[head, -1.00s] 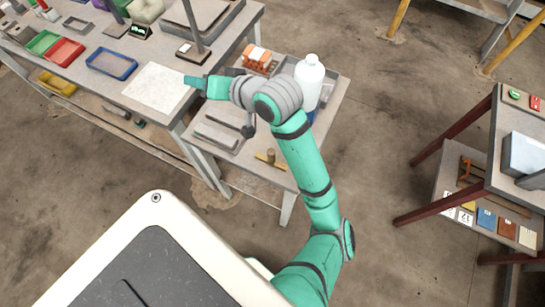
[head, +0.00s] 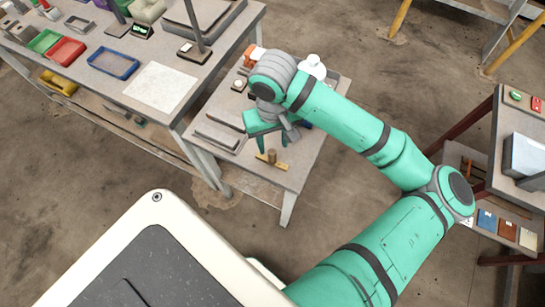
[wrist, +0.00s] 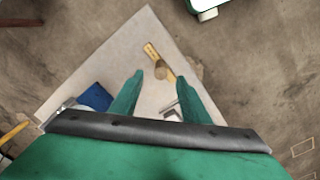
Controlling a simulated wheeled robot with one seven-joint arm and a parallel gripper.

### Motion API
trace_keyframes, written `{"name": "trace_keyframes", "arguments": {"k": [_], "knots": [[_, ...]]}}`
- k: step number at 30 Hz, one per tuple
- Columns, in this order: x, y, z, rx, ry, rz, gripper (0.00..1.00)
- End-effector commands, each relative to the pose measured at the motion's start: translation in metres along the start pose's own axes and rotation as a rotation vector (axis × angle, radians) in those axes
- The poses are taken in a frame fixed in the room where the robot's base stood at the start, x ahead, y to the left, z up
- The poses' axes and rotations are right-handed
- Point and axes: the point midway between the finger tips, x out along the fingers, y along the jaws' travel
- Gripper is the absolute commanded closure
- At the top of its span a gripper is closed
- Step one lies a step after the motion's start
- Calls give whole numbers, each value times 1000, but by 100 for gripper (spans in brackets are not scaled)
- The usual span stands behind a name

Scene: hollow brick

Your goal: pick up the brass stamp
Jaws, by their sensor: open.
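The brass stamp (head: 271,157), a flat brass bar with a short upright brown knob, lies near the front edge of the small side table (head: 255,188). In the wrist view the stamp (wrist: 160,68) shows between and just beyond my fingertips. My gripper (head: 268,132) is above the table, behind the stamp in the head view. In the wrist view my gripper (wrist: 160,79) is open, its two green fingers apart with nothing held. No contact with the stamp shows.
Grey flat pieces (head: 218,134) lie on the table left of the stamp. A white bottle (head: 313,66) and an orange item (head: 254,56) stand at the back, partly hidden by my arm. A blue item (wrist: 96,98) shows beside my left finger. The larger workbench (head: 170,55) adjoins on the left.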

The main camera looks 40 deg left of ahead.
Motion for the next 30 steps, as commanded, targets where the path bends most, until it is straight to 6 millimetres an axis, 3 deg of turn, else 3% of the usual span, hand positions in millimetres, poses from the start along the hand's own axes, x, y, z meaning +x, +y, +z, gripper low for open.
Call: {"name": "trace_keyframes", "arguments": {"k": [4,14,21,30], "knots": [[23,-1,0,0,-1,-3,58],[48,-3,-2,-7,0,-2,58],[81,-2,-4,-3,1,-3,58],[91,0,-3,0,4,-1,58]]}}
